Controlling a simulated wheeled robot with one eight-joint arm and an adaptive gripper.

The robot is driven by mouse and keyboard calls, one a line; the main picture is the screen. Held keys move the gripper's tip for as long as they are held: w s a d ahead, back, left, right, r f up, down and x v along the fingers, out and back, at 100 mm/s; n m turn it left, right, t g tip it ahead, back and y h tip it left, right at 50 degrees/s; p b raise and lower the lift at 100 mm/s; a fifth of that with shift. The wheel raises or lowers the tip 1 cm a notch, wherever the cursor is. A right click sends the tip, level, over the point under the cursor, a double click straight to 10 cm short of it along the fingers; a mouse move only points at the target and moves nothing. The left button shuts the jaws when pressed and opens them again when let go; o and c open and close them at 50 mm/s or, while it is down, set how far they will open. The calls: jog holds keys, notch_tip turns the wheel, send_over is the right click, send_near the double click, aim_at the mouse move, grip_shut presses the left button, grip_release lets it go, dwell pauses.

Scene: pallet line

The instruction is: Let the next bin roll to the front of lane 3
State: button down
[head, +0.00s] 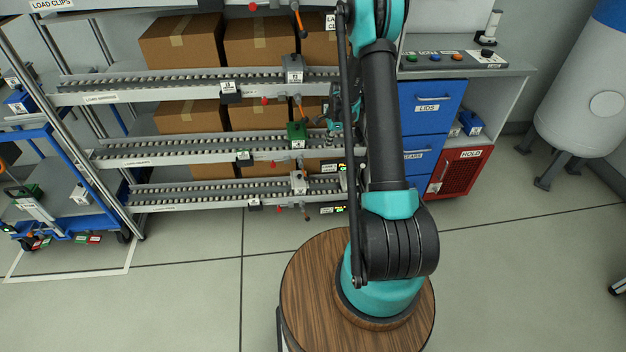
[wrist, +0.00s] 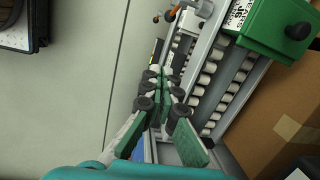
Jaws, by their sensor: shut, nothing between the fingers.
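In the head view, a rack holds several sloping roller lanes, among them an upper lane (head: 190,85), a middle lane (head: 190,152) and a lower lane (head: 220,190). The lane numbers are too small to read surely. A small green bin (head: 297,132) is at the right part of the middle lane; a green bin (wrist: 278,24) also shows in the wrist view beside a roller lane (wrist: 225,85). My gripper (head: 336,124) is at the right end of the rack, partly hidden by my arm. In the wrist view its fingers (wrist: 160,75) are together and empty, over or beside the lane's end.
Cardboard boxes (head: 180,42) stand behind the lanes. A blue drawer cabinet (head: 430,100) and a red HOLD crate (head: 462,172) stand to the right. A blue cart (head: 75,215) stands at the left. A small orange-tipped lever (wrist: 173,13) shows near the fingers. The floor in front is clear.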

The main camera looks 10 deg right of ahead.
notch_tip(320, 180, down, 10)
jog(key=w+m, duration=0.1)
jog(key=m, duration=0.2)
jog(key=shift+g, duration=0.3)
jog(key=shift+w+a, duration=0.1)
jog(key=w+a+f, duration=0.1)
jog(key=a+f, duration=0.4)
jog(key=f, duration=0.5)
jog(key=shift+w+a, duration=0.15)
jog(key=shift+a, duration=0.1)
jog(key=shift+f, duration=0.1)
